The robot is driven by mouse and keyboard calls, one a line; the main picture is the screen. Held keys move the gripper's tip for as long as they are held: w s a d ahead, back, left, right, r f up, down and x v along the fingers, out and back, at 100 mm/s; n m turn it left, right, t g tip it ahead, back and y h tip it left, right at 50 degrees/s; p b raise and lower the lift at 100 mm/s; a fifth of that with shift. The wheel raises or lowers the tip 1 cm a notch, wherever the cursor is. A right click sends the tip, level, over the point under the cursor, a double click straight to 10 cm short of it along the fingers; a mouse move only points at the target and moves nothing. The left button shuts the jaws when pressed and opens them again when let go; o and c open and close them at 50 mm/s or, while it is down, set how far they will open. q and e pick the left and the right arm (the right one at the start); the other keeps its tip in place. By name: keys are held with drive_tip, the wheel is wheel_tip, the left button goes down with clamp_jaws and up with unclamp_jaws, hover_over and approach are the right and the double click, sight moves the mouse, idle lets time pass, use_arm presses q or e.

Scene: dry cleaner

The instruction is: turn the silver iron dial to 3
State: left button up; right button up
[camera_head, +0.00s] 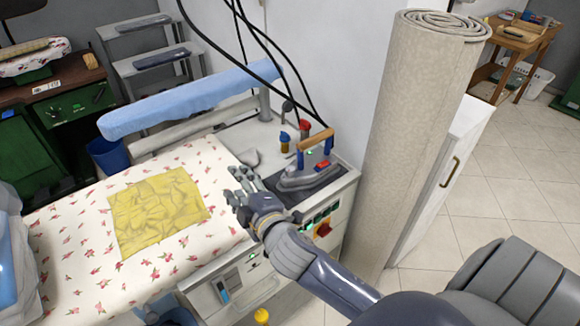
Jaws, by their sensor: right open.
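The silver iron (308,176) with a wooden handle rests on a dark plate at the right end of the ironing station. A small red part shows on its body; I cannot make out its dial or any numbers. My right gripper (240,186) is open and empty, just left of the iron, over the edge of the flowered cover. Its arm comes in from the lower right. It appears apart from the iron. My left gripper does not show.
A yellow cloth (158,208) lies on the flowered ironing board (82,254). A blue padded arm (190,101) spans behind it. A tall rolled carpet (408,140) stands close on the right; open floor lies beyond.

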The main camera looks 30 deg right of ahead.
drive_tip(key=w+a+r+n+g+y, duration=0.25)
drive_tip(key=a+r+n+y, duration=0.45)
drive_tip(key=n, duration=0.7)
drive_tip(key=w+a+r+n+g+y, duration=0.1)
drive_tip(key=w+a+r+n+y, duration=0.3)
drive_tip(key=a+n+y, duration=0.75)
drive_tip(key=n+g+h, duration=1.2)
drive_tip(key=n+h, duration=0.6)
drive_tip(key=n, duration=0.2)
approach(290, 169)
drive_tip(key=shift+m, duration=0.25)
drive_tip(key=f+p, duration=0.1)
drive_tip(key=f, duration=0.5)
drive_tip(key=f+p, duration=0.1)
drive_tip(key=f, duration=0.2)
drive_tip(key=shift+w+d+p, duration=0.1)
drive_tip(key=shift+w+p, duration=0.2)
